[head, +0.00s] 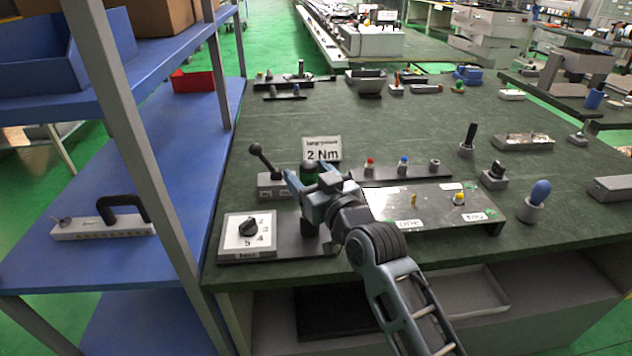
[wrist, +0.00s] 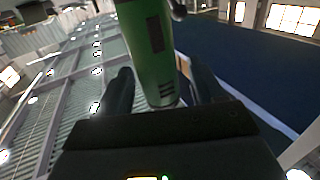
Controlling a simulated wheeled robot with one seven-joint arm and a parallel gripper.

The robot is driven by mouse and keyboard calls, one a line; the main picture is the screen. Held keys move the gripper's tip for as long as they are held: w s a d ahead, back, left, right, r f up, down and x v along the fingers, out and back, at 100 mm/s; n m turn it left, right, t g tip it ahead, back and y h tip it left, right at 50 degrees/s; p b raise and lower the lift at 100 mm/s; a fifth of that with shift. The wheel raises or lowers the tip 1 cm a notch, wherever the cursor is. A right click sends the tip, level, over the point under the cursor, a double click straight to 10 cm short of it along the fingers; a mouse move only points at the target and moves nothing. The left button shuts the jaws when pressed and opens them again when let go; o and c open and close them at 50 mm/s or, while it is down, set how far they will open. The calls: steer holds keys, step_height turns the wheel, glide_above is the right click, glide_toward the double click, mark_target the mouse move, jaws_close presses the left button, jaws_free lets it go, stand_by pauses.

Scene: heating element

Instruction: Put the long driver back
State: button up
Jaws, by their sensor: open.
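A green driver (head: 309,172) is at the left front of the bench, just below a white sign reading "2 Nm" (head: 322,149). Its lower part is hidden behind my gripper (head: 306,188) in the head view. In the wrist view the green driver body (wrist: 148,48) runs down between the two dark fingers of my gripper (wrist: 160,84). The fingers are open, one on each side of it. I cannot tell whether either finger touches it.
A dial box (head: 247,232) stands left of my arm, and a lever block (head: 272,184) sits behind it. A row of coloured buttons (head: 403,170) and a grey plate (head: 440,203) are to the right. A blue shelf rack (head: 185,140) borders the bench on the left.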

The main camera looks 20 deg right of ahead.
steer(key=shift+s, duration=0.3)
steer(key=s+b, duration=0.2)
steer(key=s, duration=0.9)
steer(key=shift+s+d, duration=0.2)
steer(key=shift+d, duration=0.25)
steer(key=s+f+m+g+h, duration=0.1)
steer(key=s+f, duration=0.3)
steer(key=s, duration=0.6)
steer(key=s+f+g, duration=0.1)
steer(key=s+f, duration=0.4)
steer(key=s, duration=0.4)
steer(key=s+r, duration=0.2)
steer(key=s, duration=0.7)
steer(key=s+r+g, duration=0.1)
steer(key=s, duration=0.9)
steer(key=shift+a+r, duration=0.35)
steer(key=shift+a, duration=0.1)
